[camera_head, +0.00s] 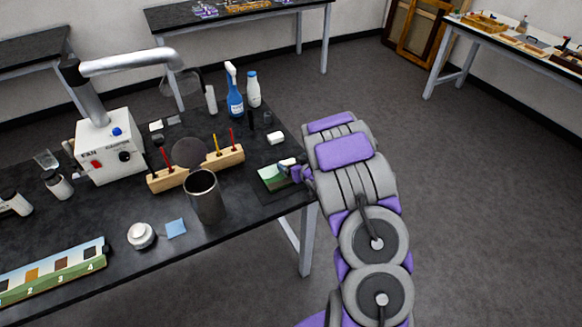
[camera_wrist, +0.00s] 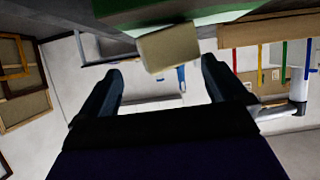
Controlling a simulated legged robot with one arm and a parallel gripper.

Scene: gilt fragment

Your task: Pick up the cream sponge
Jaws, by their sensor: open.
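The cream sponge (camera_wrist: 168,48) is a small pale block in the wrist view, just ahead of the fingertips and roughly between them, tilted in the picture. In the head view a cream block (camera_head: 287,162) shows at the green-and-white card (camera_head: 271,179), partly hidden by my gripper (camera_head: 298,173). My gripper is open, with its two dark fingers spread in the wrist view (camera_wrist: 162,68) and nothing between them. The wrist view is upside down, with the green surface (camera_wrist: 205,18) at its top. Whether a finger touches the sponge cannot be told.
A separate white block (camera_head: 276,138) lies behind the card. A wooden brush rack (camera_head: 196,168) and a metal cup (camera_head: 205,197) stand to the left. A blue spray bottle (camera_head: 234,92) and a white bottle (camera_head: 253,89) stand farther back. The table's right edge is close.

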